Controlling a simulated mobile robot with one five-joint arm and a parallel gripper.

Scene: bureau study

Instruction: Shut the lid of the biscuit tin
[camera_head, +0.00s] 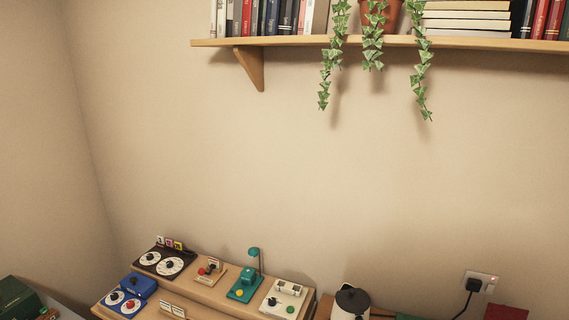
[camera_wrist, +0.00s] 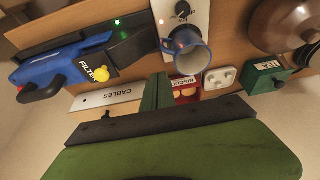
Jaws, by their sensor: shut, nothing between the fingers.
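The biscuit tin (camera_wrist: 186,90) is red with a pale label that reads in part "BISCUIT", and shows tan round biscuit shapes. It is in the middle of the wrist view, partly hidden by my gripper's dark bar. I cannot tell how its lid stands. My gripper (camera_wrist: 158,80) is green, with its two fingers together and empty. The fingers show just left of the tin in the picture; I cannot tell whether they touch it.
In the wrist view, a blue mug (camera_wrist: 186,50) stands above the tin, a white socket block (camera_wrist: 220,78) and a green TEA box (camera_wrist: 268,77) right of it. A CABLES plate (camera_wrist: 106,95) and a blue FILTER device (camera_wrist: 65,68) lie left. A plant shelf (camera_head: 290,41) crosses the wall.

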